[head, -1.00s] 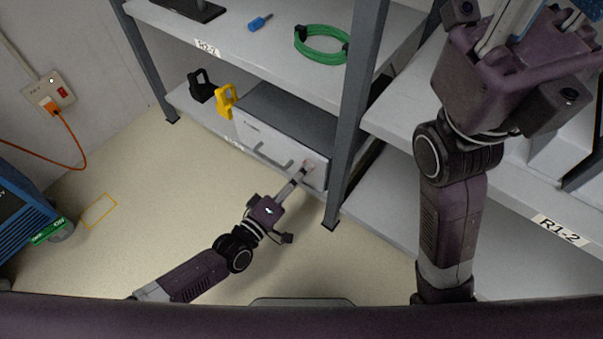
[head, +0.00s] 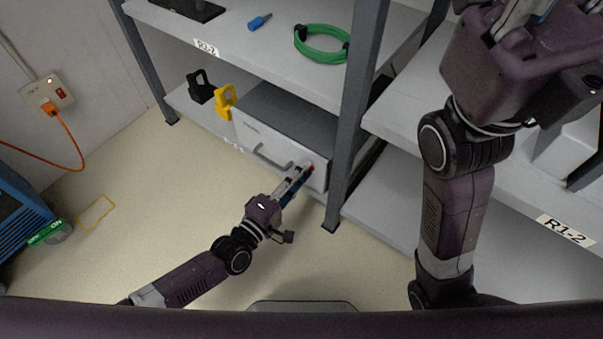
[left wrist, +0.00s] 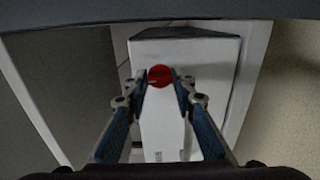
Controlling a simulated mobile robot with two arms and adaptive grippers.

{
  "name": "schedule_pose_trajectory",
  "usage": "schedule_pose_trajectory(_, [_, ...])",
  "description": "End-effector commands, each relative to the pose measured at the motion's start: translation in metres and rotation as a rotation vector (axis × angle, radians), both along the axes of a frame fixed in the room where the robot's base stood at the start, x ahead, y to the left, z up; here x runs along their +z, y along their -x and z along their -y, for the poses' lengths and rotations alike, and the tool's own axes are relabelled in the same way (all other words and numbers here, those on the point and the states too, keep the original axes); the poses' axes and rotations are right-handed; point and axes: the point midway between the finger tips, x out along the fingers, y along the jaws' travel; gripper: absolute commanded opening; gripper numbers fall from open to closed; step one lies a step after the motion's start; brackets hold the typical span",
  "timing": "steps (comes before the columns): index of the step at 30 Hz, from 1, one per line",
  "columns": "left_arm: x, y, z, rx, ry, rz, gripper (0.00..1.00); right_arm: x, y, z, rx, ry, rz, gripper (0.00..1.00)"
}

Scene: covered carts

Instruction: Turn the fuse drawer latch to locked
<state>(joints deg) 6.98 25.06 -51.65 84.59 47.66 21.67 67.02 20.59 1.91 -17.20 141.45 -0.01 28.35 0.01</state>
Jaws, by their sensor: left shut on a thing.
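The fuse drawer unit (head: 245,136) is a pale box with a dark top on the lower shelf. Its red round latch (left wrist: 160,75) is at the right end of the front, mostly hidden by fingers in the head view. My left gripper (head: 305,170) is at that front. In the left wrist view, its two fingertips (left wrist: 161,80) are shut on the latch, one on each side. Which way the latch points is not clear. My right gripper (head: 522,12) is raised at the top right, its fingertips cut off by the frame.
A dark bar handle (head: 268,158) is on the drawer front, left of the latch. A grey shelf post (head: 352,125) stands close right of the unit. Yellow (head: 226,101) and black (head: 200,88) padlock-shaped things stand left. The floor in front is clear.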

Motion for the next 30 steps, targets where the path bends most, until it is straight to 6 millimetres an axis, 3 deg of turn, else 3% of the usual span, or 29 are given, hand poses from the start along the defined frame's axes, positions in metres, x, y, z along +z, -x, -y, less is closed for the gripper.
schedule_pose_trajectory(5, [-0.001,0.000,0.000,0.001,0.001,-0.005,0.00,0.000,0.000,0.000,0.000,-0.001,0.000,0.27])
schedule_pose_trajectory(6, [-0.001,0.000,0.000,0.001,0.001,-0.005,0.26,0.000,0.000,0.000,0.000,-0.001,0.000,0.27])
schedule_pose_trajectory(10, [-0.001,0.000,0.000,0.001,0.001,-0.003,0.41,-0.001,-0.001,0.000,0.000,0.000,-0.002,0.27])
schedule_pose_trajectory(22, [-0.001,0.007,-0.005,0.001,-0.001,-0.002,0.42,-0.001,-0.003,0.001,0.000,-0.004,-0.006,0.27])
schedule_pose_trajectory(30, [-0.002,0.050,-0.036,0.000,-0.002,-0.003,0.42,-0.001,-0.002,0.000,0.000,-0.002,-0.005,0.27])
